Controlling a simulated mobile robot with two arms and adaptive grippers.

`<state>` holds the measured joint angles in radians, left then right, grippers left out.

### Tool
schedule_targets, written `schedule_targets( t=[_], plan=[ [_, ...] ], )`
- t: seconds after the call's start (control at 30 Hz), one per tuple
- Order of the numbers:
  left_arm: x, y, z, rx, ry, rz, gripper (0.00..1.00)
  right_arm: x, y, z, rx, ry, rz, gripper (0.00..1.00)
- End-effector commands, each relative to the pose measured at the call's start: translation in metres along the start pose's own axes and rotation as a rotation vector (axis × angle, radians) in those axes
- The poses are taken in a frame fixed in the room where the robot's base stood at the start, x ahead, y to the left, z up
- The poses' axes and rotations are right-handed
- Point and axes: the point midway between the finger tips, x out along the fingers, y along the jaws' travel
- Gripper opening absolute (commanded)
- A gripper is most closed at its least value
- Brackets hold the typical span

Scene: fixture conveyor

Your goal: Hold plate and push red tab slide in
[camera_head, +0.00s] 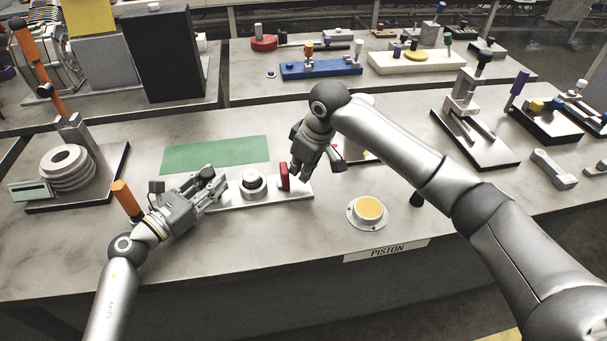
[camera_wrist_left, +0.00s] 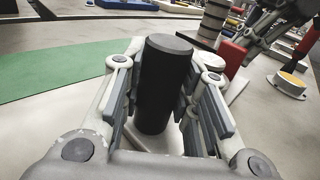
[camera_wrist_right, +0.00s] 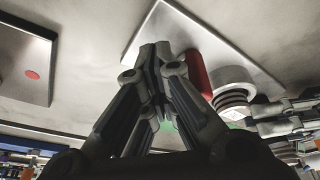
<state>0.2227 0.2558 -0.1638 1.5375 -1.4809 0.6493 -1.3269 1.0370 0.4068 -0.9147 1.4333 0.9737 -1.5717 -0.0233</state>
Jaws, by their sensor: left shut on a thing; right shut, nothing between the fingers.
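The light metal plate (camera_head: 225,203) lies on the bench, with a ribbed round piece (camera_head: 253,184) standing at its middle. The red tab (camera_head: 284,177) stands upright right of that piece; it also shows in the left wrist view (camera_wrist_left: 232,57). My left gripper (camera_head: 212,183) is at the plate's left end. In the left wrist view it is shut around an upright black cylindrical handle (camera_wrist_left: 163,85). My right gripper (camera_head: 296,174) is shut and empty, its tips just right of the red tab. In the right wrist view, the tips are close beside the tab (camera_wrist_right: 197,72); contact is unclear.
A green mat (camera_head: 215,154) lies behind the plate. A round fixture with a yellow top (camera_head: 369,208) stands front right, near the PISTON label (camera_head: 387,250). A coiled fixture (camera_head: 66,168) stands at the left. The bench in front of the plate is clear.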

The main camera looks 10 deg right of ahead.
Motion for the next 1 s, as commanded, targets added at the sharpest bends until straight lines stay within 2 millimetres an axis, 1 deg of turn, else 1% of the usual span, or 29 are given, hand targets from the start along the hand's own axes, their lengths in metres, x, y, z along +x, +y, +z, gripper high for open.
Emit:
schedule_targets(
  t=[0.03,0.2,0.33,0.9,1.0],
  plan=[
    [0.0,-0.002,-0.003,-0.003,0.005,-0.005,0.0,0.0,0.002,0.002,0.001,-0.001,0.0,0.0],
    [0.0,-0.002,-0.004,-0.003,0.005,-0.004,0.0,-0.001,0.006,0.007,0.0,-0.003,0.0,0.0],
    [0.0,-0.002,-0.004,-0.003,0.005,-0.004,0.0,-0.005,0.007,0.006,0.0,-0.001,0.0,0.0],
    [0.0,-0.001,-0.004,-0.003,0.006,-0.002,0.0,-0.059,0.009,-0.011,0.001,-0.002,0.001,0.0],
    [0.0,-0.001,-0.004,-0.003,0.006,-0.002,0.0,-0.065,0.009,-0.013,0.001,-0.003,0.0,0.0]
  ],
)
